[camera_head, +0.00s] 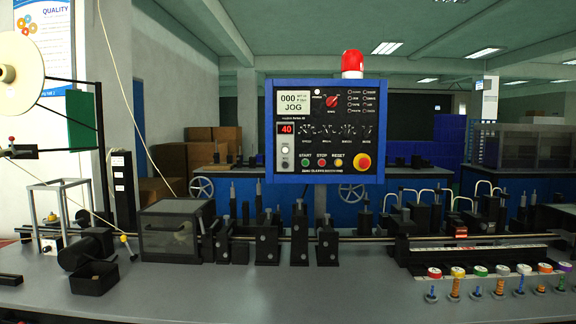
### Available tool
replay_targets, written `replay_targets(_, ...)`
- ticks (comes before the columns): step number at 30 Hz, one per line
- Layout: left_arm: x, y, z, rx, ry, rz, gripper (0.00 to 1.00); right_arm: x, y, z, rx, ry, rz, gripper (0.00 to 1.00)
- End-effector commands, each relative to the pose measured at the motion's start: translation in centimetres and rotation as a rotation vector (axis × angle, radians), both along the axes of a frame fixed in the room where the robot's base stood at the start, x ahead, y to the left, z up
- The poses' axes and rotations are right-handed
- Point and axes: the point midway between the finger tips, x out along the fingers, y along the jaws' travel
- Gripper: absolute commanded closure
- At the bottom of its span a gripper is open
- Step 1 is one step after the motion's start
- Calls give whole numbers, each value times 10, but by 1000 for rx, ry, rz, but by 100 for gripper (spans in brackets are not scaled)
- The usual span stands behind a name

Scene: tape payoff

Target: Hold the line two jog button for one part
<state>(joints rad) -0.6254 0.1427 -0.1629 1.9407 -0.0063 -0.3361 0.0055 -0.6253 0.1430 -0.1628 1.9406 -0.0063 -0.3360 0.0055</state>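A blue-framed control panel (326,130) stands upright above the back of the bench, facing me. Its upper display (292,103) reads 000 and JOG, and a red readout (286,128) shows 40. A green START button (305,162), a red STOP button (321,162) and a yellow RESET button (338,162) sit in a row near the bottom. A large red button on yellow (362,161) is at the lower right. A white round button (285,150) is at the left. I cannot read which control is the line two jog button. Neither gripper is in view.
A grey bench (270,290) spans the front. A dark transparent box (172,230) and several black fixtures line a long rod. A small black tray (94,278) lies at the left. Several coloured-capped pegs (457,283) stand at the front right. The front middle is clear.

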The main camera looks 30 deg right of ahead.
Motion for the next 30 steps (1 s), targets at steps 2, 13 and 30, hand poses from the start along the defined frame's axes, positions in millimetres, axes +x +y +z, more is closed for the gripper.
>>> replay_targets(2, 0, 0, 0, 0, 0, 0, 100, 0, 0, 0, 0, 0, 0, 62)
replay_targets(13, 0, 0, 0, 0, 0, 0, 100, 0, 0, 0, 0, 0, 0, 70)
replay_targets(30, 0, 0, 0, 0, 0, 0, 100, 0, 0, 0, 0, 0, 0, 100)
